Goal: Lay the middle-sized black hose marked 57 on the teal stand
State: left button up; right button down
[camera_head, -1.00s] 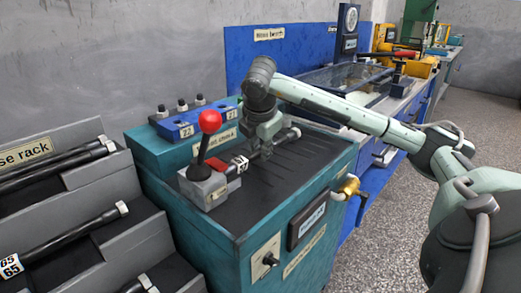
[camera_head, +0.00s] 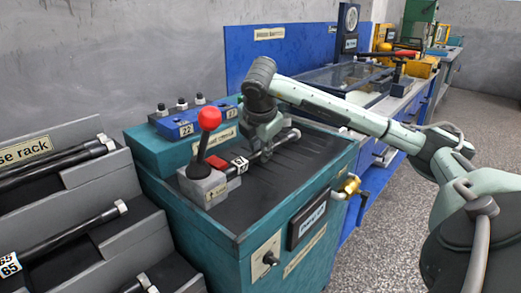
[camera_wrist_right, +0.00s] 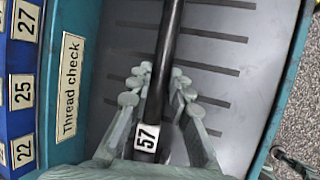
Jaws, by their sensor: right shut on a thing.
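The black hose marked 57 (camera_head: 266,154) is over the dark, slotted top of the teal stand (camera_head: 230,212), with a pale fitting at its far end. Its white 57 label also shows in the right wrist view (camera_wrist_right: 147,137). My right gripper (camera_head: 262,148) is shut around the hose just beyond the label. In the right wrist view its fingers (camera_wrist_right: 156,92) lie on both sides of the hose. The hose is at or very near the stand's top; I cannot tell whether it touches. My left gripper is not in view.
A grey block with a red-knobbed lever (camera_head: 208,122) stands at the near left of the stand's top. A blue block with numbered plates (camera_head: 188,124) is behind. The hose rack (camera_head: 110,225) with other hoses is at left. A brass fitting (camera_head: 350,185) juts from the stand's side.

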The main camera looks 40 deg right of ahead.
jog(key=shift+f, duration=0.3)
jog(key=c, duration=1.3)
grip_release()
jog(key=shift+v, duration=6.05)
